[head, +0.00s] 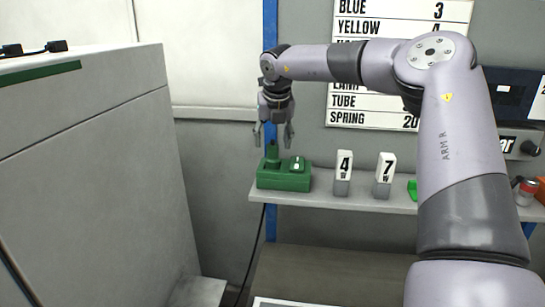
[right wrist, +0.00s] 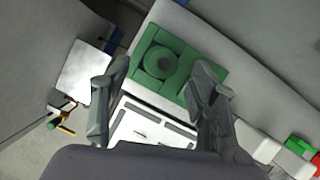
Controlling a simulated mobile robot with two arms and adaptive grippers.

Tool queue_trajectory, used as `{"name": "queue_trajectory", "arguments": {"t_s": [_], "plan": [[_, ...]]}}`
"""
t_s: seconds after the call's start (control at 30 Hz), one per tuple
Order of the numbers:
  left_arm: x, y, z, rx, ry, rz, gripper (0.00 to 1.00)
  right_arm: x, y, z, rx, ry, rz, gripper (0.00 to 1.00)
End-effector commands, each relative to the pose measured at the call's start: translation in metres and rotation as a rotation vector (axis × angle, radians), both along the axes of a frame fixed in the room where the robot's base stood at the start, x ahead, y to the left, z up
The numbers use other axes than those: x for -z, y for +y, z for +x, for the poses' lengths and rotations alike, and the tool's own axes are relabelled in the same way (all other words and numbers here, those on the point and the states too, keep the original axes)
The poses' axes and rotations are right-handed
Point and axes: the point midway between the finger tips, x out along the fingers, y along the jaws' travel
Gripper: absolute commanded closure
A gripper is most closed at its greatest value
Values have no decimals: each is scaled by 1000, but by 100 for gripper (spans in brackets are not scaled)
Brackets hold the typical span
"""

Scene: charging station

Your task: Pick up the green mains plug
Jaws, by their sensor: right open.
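The green mains plug (head: 272,156) stands upright at the left end of a green socket block (head: 284,181). A small white-topped part (head: 298,164) is on the block's right half. In the right wrist view the plug (right wrist: 159,62) shows as a round green top on the block (right wrist: 178,85). My right gripper (head: 273,134) points down above the plug, with open, empty fingers. In the right wrist view the gripper (right wrist: 163,70) has one finger on each side of the plug's outline. My left gripper is not in view.
The block sits near the left end of a grey shelf (head: 320,202). White number cards 4 (head: 344,164) and 7 (head: 385,168) stand to its right. A blue post (head: 270,30) rises behind my gripper. A large grey cabinet (head: 90,150) fills the left.

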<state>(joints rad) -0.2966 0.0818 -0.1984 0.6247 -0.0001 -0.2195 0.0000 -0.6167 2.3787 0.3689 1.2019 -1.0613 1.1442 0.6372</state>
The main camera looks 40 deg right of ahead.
Motion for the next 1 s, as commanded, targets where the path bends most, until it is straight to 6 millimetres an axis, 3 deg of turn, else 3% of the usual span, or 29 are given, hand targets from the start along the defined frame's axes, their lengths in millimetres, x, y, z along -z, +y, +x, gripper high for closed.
{"name": "queue_trajectory", "arguments": {"t_s": [0.2,0.4,0.63,1.0], "plan": [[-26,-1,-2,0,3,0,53,25,-8,7,1,7,2,46],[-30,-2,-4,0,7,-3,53,41,-11,13,0,1,1,46],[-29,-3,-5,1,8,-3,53,43,-12,13,0,0,0,46],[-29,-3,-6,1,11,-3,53,43,-12,13,0,0,0,70]]}}
